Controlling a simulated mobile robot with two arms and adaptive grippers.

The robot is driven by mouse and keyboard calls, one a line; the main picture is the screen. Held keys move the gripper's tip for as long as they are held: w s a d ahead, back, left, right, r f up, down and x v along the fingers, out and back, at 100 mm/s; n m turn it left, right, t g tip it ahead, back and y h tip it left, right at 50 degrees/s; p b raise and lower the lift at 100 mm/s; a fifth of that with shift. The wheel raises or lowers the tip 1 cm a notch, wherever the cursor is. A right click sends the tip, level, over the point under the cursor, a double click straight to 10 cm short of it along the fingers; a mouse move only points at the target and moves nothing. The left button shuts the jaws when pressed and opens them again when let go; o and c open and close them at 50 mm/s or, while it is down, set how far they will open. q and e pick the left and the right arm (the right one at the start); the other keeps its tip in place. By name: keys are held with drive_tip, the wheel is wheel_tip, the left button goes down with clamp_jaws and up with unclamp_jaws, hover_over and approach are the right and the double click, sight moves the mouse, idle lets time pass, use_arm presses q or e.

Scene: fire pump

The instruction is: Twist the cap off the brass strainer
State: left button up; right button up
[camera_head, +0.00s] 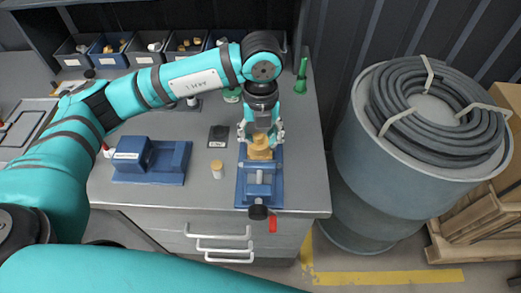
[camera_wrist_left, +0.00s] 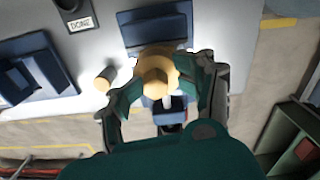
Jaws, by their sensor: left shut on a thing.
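The brass strainer (camera_head: 260,153) stands upright in a blue vise (camera_head: 243,185) near the front right of the bench. My left gripper (camera_head: 261,136) reaches down over it from above. Its fingers are shut on the strainer's cap at the top. In the left wrist view the round brass top (camera_wrist_left: 157,74) sits between the two fingers (camera_wrist_left: 163,92). The fingers hide part of the cap, and I cannot tell whether it has turned. My right gripper is not in view.
A small brass cylinder (camera_head: 217,169) stands left of the vise, with a dark pad marked DONE (camera_wrist_left: 77,20) behind it. A blue fixture (camera_head: 165,160) lies further left. Green nozzles (camera_head: 301,76) and parts bins (camera_head: 110,50) are behind. A hose drum (camera_head: 385,150) stands right.

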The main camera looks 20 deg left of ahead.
sight(261, 134)
use_arm(q)
drive_tip(key=shift+a, duration=0.2)
clamp_jaws()
drive_tip(key=shift+s+r+p, duration=0.1)
drive_tip(key=shift+r+p, duration=0.3)
drive_tip(key=shift+r, duration=0.1)
drive_tip(key=shift+w+r, duration=0.2)
drive_tip(key=shift+r, duration=0.3)
drive_tip(key=shift+d+r+p, duration=0.15)
drive_tip(key=shift+r+p, duration=0.85)
drive_tip(key=shift+r, duration=0.5)
